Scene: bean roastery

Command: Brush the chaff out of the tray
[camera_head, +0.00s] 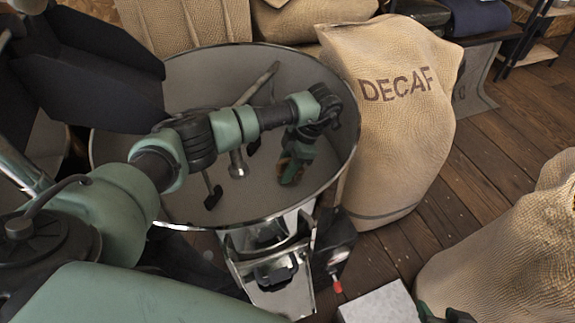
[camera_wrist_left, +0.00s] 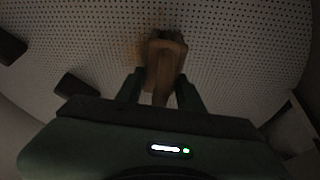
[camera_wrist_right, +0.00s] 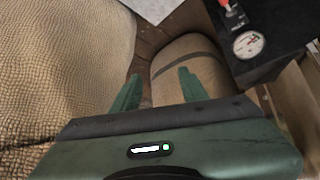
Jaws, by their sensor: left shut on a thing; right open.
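The tray is a large round metal cooling pan (camera_head: 185,82) with a shiny rim; its pale perforated floor (camera_wrist_left: 225,50) fills the left wrist view. My left gripper (camera_head: 292,170) reaches down inside it, at the right part of the pan. It is shut on a wooden-handled brush (camera_wrist_left: 165,62), whose dark bristle end points away from the gripper. A faint brownish patch (camera_wrist_left: 132,46), perhaps chaff, lies on the floor beside the brush. Whether the bristles touch the floor I cannot tell. My right gripper (camera_wrist_right: 160,92) is open and empty, outside the pan, above the floor between sacks.
Stirring arms with dark paddles (camera_head: 213,198) stand inside the pan around a central post (camera_head: 238,165). A DECAF sack (camera_head: 400,130) stands against the pan's right side. Another sack (camera_head: 510,250) is at lower right. A metal chute (camera_head: 270,265) sits below the front rim. Wooden floor lies between the sacks.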

